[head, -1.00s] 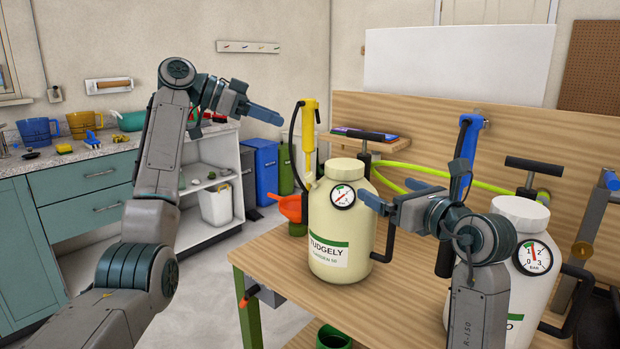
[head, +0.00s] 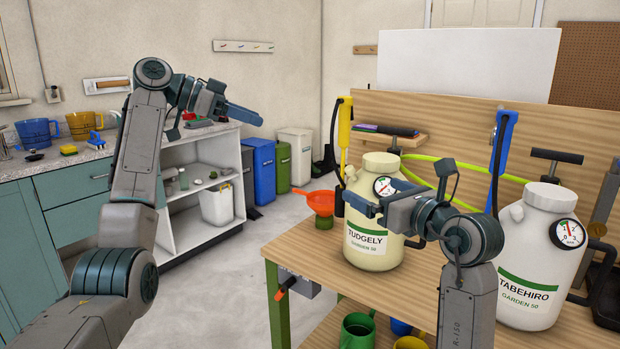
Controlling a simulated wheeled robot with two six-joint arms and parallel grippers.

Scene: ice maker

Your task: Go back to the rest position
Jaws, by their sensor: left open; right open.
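My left gripper (head: 243,114) is raised in front of the counter and bins, with blue fingers pointing right, open and empty. My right gripper (head: 358,197) is in front of the cream Tudgely sprayer tank (head: 372,244), with its fingers pointing left, and it hides part of the tank. I cannot tell from this view whether it touches the tank. It holds nothing that I can see. The white Tabehiro tank (head: 531,262) stands to the right on the same wooden bench (head: 318,252).
A counter (head: 70,162) with cups runs along the left wall. Blue and green bins (head: 264,171) stand behind. An orange funnel (head: 319,202) sits at the bench's back left. Watering cans (head: 357,330) are below the bench top. The floor (head: 215,290) left of the bench is clear.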

